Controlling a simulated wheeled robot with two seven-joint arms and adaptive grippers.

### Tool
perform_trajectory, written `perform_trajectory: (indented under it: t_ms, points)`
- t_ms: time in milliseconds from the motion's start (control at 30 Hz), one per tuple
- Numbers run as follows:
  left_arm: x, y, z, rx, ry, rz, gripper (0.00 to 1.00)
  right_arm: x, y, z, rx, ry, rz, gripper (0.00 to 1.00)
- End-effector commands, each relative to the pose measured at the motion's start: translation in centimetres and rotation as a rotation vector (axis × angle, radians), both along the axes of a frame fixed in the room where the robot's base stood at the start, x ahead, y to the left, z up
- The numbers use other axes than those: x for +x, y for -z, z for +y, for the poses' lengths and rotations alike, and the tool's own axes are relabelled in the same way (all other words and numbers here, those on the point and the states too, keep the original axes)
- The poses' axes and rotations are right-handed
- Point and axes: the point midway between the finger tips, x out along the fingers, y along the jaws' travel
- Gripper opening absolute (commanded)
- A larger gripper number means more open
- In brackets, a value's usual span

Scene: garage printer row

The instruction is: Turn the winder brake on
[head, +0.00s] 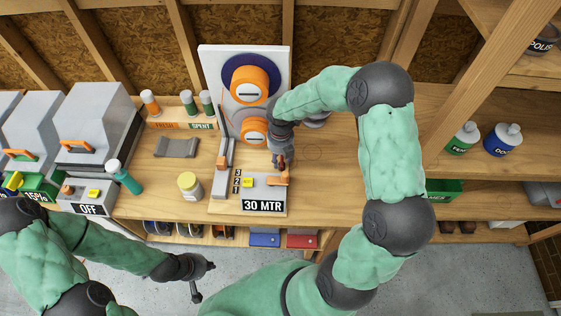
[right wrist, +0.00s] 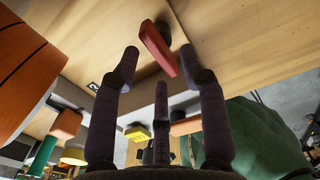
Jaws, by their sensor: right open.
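The winder (head: 222,75) is a white upright panel with orange-hubbed spools, above a grey base labelled 30 MTR (head: 263,205). The base carries a yellow button (head: 247,182) and an orange part (head: 277,181). My right gripper (head: 281,163) reaches down over the base's right side, and its fingers (right wrist: 165,75) are spread. A red lever (right wrist: 158,48) on a dark pivot shows just beyond those fingertips, apparently not gripped; it is partly hidden in the head view. Which part is the brake is not labelled clearly. My left gripper (head: 204,281) is spread and empty, low in front of the bench.
Grey printers (head: 95,115) with orange handles stand at the left. A teal bottle (head: 125,176), a yellow-lidded jar (head: 189,186) and a grey cradle (head: 177,147) sit on the bench (head: 150,205). The bench right of the winder is mostly clear.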

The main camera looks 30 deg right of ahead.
Motion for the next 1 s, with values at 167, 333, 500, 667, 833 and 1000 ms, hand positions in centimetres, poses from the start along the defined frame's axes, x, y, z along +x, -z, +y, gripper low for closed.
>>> perform_trajectory:
  t_ms: [167, 333, 500, 667, 833, 1000]
  points:
    - [0.0, 0.5, 0.0, 0.000, 0.000, 0.000, 0.00, 0.0, 2.0, 0.0, 0.001, 0.002, 0.001, 0.44]
    - [0.0, 0.5, 0.0, 0.000, 0.000, 0.000, 0.00, 0.0, 2.6, 0.0, 0.000, 0.001, 0.000, 0.44]
    - [0.0, 0.5, 0.0, 0.000, 0.000, 0.000, 0.00, 0.0, 2.6, 0.0, -0.001, 0.001, -0.001, 0.44]
    - [0.0, 0.5, 0.0, 0.000, 0.000, 0.000, 0.00, 0.0, 2.6, 0.0, 0.000, 0.001, 0.000, 0.18]
    - [0.0, 0.5, 0.0, 0.000, 0.000, 0.000, 0.00, 0.0, 2.6, 0.0, 0.000, 0.001, 0.000, 0.00]
    - [0.0, 0.5, 0.0, 0.000, 0.000, 0.000, 0.00, 0.0, 2.6, 0.0, 0.000, 0.008, 0.000, 0.00]
